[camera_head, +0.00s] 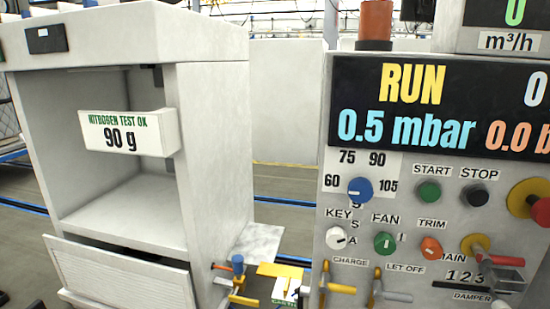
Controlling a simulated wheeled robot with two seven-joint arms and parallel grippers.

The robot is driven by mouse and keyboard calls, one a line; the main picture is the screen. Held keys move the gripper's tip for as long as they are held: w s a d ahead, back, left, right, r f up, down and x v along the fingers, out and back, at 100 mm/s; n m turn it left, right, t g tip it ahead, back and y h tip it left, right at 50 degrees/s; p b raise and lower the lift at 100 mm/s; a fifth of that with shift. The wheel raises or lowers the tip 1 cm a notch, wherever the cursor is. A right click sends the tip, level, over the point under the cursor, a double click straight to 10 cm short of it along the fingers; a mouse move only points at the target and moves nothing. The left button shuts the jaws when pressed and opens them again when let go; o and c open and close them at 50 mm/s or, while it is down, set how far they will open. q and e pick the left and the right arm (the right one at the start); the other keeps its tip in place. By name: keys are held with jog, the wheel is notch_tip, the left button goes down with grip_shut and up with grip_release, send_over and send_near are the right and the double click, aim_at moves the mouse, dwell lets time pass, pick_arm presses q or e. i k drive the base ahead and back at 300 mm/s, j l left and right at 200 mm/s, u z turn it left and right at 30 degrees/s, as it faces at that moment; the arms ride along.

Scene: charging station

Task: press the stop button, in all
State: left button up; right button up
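The stop button (476,194) is a round black button under a "STOP" label on the grey control panel (345,225), at the right of the head view. The green start button (429,190) is to its left. The display (440,105) above them reads "RUN" and "0.5 mbar", with an orange "0.0 b" reading cut off at the right edge. Neither of my grippers can be made out in this view.
A large red knob on a yellow base (528,202) sits right of the stop button. Blue, white, green and orange knobs and several valve handles crowd the panel. A white cabinet (215,150) with a "NITROGEN TEST OK 90 g" sign (128,132) stands left.

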aim_at(477, 197)
jog(key=k+j, duration=0.35)
jog(key=k, duration=0.2)
jog(key=k+j, duration=0.4)
jog(key=k, duration=0.2)
